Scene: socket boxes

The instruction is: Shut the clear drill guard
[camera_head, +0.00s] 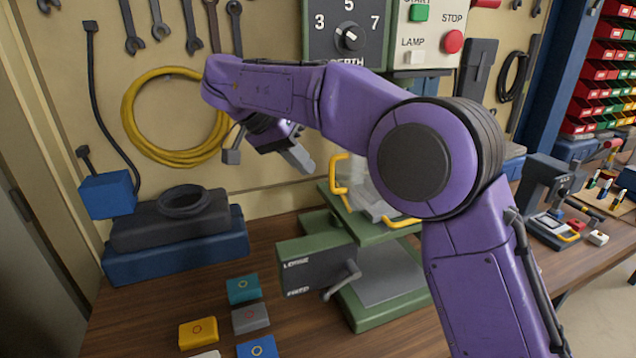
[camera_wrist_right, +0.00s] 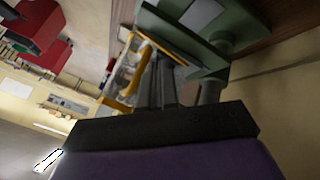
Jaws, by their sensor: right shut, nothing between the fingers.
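The drill machine (camera_head: 375,265) is green and grey and stands on the wooden bench, partly hidden behind my right arm. Its clear guard (camera_head: 365,185) has yellow edging, with one yellow bar (camera_head: 338,178) at its left and another lower right. My arm covers part of the guard, so its exact angle is hard to tell. My right gripper (camera_head: 302,160) is shut and empty, left of the guard and apart from it in the head view. In the wrist view the closed fingers (camera_wrist_right: 165,82) point toward the yellow-edged guard (camera_wrist_right: 128,80) and green machine parts (camera_wrist_right: 205,30). My left gripper is not in view.
A yellow hose coil (camera_head: 130,115) hangs at left. Blue cases (camera_head: 178,258) and several small coloured boxes (camera_head: 243,289) sit on the bench. Another machine (camera_head: 545,190) stands at right.

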